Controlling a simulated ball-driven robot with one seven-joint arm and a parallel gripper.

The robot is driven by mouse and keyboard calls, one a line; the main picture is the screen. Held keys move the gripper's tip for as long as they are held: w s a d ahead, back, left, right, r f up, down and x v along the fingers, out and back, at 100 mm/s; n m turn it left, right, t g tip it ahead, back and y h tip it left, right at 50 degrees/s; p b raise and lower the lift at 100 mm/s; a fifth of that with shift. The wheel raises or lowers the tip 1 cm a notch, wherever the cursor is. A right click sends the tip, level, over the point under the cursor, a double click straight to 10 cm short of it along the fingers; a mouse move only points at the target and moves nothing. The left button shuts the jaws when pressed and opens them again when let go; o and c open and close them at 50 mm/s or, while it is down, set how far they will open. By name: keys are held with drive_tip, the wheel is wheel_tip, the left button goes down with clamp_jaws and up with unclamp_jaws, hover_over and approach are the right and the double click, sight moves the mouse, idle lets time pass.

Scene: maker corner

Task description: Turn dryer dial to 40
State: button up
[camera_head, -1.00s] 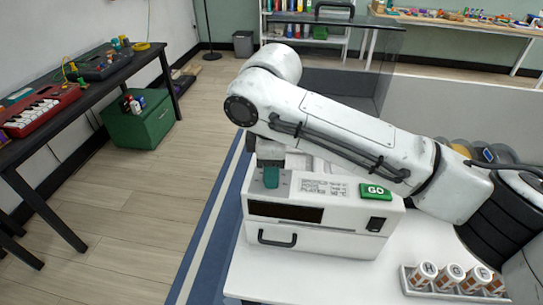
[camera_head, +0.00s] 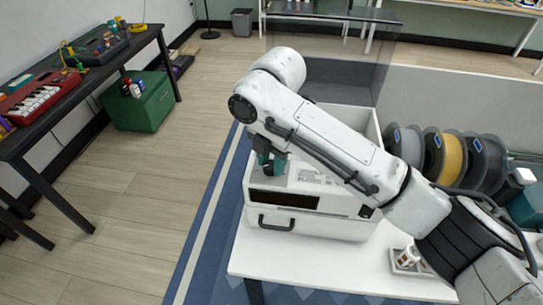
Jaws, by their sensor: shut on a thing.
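The dryer (camera_head: 330,226) is a white box with a dark display window (camera_head: 283,199) and a black front handle (camera_head: 275,225), standing on a white table. The teal dial (camera_head: 280,165) is on its top panel, left of the printed markings. My gripper (camera_head: 268,160) is lowered over the dial and shut on it. The dark fingers and my arm hide part of the dial, so its pointer and setting cannot be read. My forearm also covers part of the top panel, including the GO button.
Several filament spools (camera_head: 453,157) stand at the right behind my arm. A small tray with labelled bottles (camera_head: 408,257) is on the table (camera_head: 330,275) at front right, partly hidden by my arm. A dark bench (camera_head: 95,75) and a green cabinet (camera_head: 140,108) are at far left.

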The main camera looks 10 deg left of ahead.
drive_tip(key=shift+n, duration=1.3)
drive_tip(key=o, duration=1)
drive_tip(key=shift+o, duration=0.2)
drive_tip(key=shift+r, duration=0.15)
wheel_tip(320, 180, up, 10)
drive_tip(key=shift+d+r, duration=0.25)
